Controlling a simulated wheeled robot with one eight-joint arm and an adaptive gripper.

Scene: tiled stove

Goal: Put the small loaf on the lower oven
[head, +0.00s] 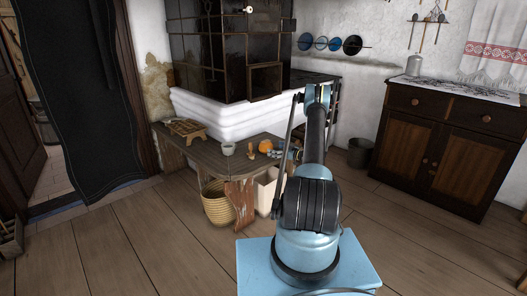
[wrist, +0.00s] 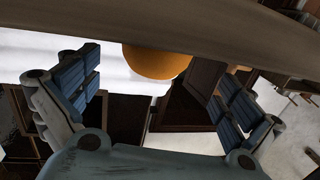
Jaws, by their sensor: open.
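The small loaf (head: 266,146) is a rounded orange-brown piece on the wooden bench (head: 205,154) in front of the stove. In the wrist view the loaf (wrist: 157,62) shows near the top centre, against the bench surface (wrist: 200,35); this view looks upside down. My gripper (wrist: 155,78) is open, with its blue fingers spread to either side of the loaf and nothing held. In the head view my gripper (head: 286,152) is partly hidden by my arm, just right of the loaf.
A grey cup (head: 228,148) and a small wooden item (head: 251,151) stand left of the loaf. A wooden rack (head: 185,130) is at the bench's left end. A basket (head: 217,203) sits below. A dark cabinet (head: 440,145) stands right. Floor at front left is clear.

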